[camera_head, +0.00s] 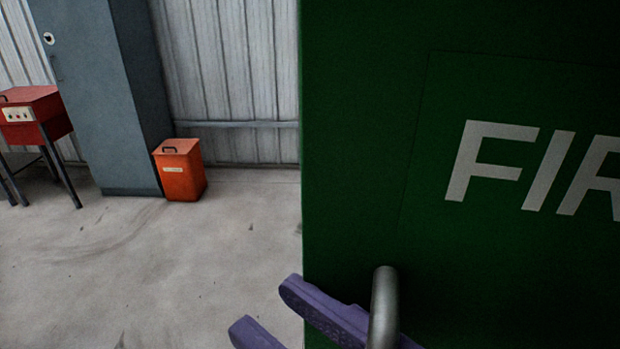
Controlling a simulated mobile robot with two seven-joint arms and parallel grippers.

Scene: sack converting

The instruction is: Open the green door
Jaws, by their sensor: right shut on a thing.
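The green door (380,130) fills the right side of the head view, with large white letters "FIR" cut off at the picture's edge. A grey metal handle (384,305) stands out from it near the bottom of the picture. My right gripper (290,315) is at the handle, with its purple fingers coming in at the bottom. One finger passes behind the handle, between it and the door; the other shows to the lower left. The gripper is shut on the handle, though the grip itself is partly below the picture. My left gripper is not in view.
Past the door's left edge is open concrete floor (180,270). At the back stand a tall grey-blue cabinet (105,100), an orange bin (182,172) and a red box on legs (32,115). A corrugated wall (225,70) closes the room behind them.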

